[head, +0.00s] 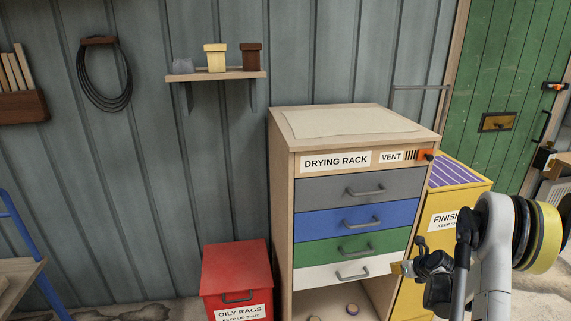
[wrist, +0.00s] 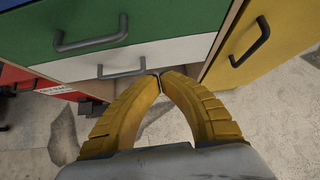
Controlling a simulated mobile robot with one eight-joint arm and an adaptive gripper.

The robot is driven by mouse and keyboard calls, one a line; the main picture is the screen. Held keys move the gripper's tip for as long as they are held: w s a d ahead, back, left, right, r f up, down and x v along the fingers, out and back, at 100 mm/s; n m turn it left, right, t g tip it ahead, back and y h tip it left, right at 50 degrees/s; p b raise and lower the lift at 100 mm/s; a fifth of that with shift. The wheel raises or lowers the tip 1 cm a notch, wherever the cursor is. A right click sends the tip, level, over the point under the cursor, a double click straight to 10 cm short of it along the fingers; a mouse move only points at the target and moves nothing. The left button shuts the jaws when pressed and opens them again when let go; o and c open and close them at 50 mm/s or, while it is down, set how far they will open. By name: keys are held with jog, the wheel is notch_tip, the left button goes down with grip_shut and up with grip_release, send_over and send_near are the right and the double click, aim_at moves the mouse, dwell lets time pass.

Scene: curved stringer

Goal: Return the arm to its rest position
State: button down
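My gripper (wrist: 159,76) shows in the wrist view with its two yellow ridged fingers curving in until the tips meet. I see nothing held between them. In the head view my gripper (head: 402,268) is at the right, by the right end of the white drawer (head: 315,277) of the drying rack (head: 281,194). In the wrist view the tips appear just right of the white drawer's handle (wrist: 121,72); whether they touch the rack I cannot tell. The grey, blue, green and white drawers all look closed. My arm bends down from the lower right of the head view.
A yellow cabinet (head: 461,177) stands right of the rack, close behind my arm. A red oily-rags bin (head: 234,268) stands left of it. Small round things (head: 352,309) lie in the rack's open bottom. A wall shelf (head: 215,75) hangs at upper left.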

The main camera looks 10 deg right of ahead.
jog(key=s+a+r+n+g, duration=0.1)
jog(key=s+a+r+n, duration=0.3)
jog(key=a+r+n, duration=0.65)
jog(key=s+a+r+n, duration=0.4)
jog(key=a+r+n, duration=0.3)
jog(key=r, duration=0.6)
jog(key=s+a+r+n, duration=0.1)
jog(key=s+a+n, duration=0.3)
jog(key=s+n, duration=0.2)
jog(key=s+a+r+n, duration=0.2)
jog(key=s+a+n, duration=0.3)
jog(key=s, duration=0.5)
jog(key=s+a+r+n, duration=0.1)
jog(key=s+a+n, duration=0.3)
jog(key=s+n, duration=0.2)
jog(key=shift+s+a+r+n+g, duration=0.3)
jog(key=shift+s+n+g, duration=0.1)
jog(key=shift+s, duration=0.55)
